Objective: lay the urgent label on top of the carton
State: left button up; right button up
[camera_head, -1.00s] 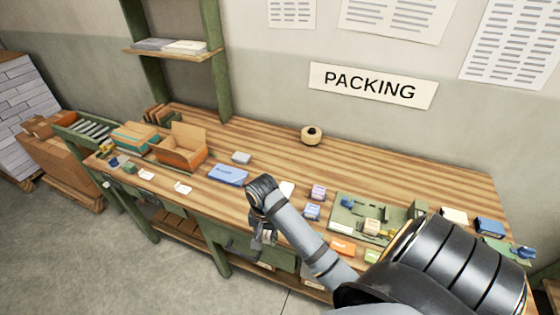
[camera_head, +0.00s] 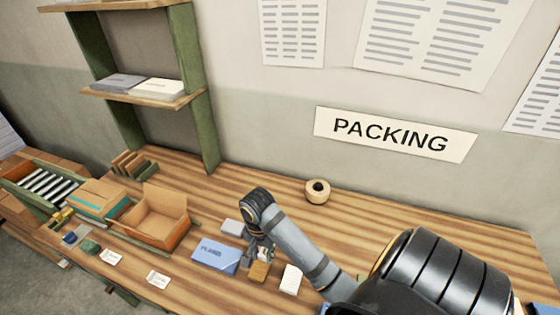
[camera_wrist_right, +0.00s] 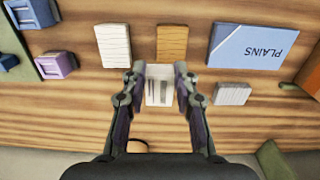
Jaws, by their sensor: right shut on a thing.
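My right gripper (camera_head: 262,250) hangs over the table beside the blue PLAINS packet (camera_head: 215,255). In the right wrist view its fingers (camera_wrist_right: 158,75) are shut on a small white card with grey bars (camera_wrist_right: 159,88); any wording on it is too small to read. Two cardboard cartons stand to the left in the head view: an open-flapped one (camera_head: 160,225) and a closed one with a teal band (camera_head: 97,198). Two small white labels, one (camera_head: 110,257) and another (camera_head: 158,279), lie near the table's front edge. My left gripper is out of view.
A brown block (camera_head: 259,271), a white pad (camera_head: 291,279) and a pale stack (camera_head: 233,228) lie close around my right gripper. A tape roll (camera_head: 317,191) sits at the back. A green post (camera_head: 196,95) carries a shelf. The table's back middle is clear.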

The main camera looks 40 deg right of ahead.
jog(key=s+d+f+b, duration=0.1)
jog(key=d+f, duration=0.1)
jog(key=d, duration=0.1)
jog(key=s+d+f+b, duration=0.2)
jog(key=d+f, duration=0.1)
jog(key=d, duration=0.1)
jog(key=s+d+f+b, duration=0.2)
jog(key=d, duration=0.2)
jog(key=shift+d+f, duration=0.1)
jog(key=shift+f, duration=0.1)
jog(key=shift+d+f, duration=0.2)
jog(key=shift+f, duration=0.15)
jog(key=shift+d+f, duration=0.15)
jog(key=shift+f, duration=0.05)
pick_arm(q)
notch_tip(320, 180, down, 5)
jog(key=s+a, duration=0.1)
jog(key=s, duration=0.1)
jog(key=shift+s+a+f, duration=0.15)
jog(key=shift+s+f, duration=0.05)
pick_arm(e)
jog(key=shift+s+d+f, duration=0.1)
jog(key=shift+d+f, duration=0.05)
jog(key=shift+f, duration=0.8)
jog(key=shift+d+f, duration=0.15)
jog(key=shift+f, duration=0.8)
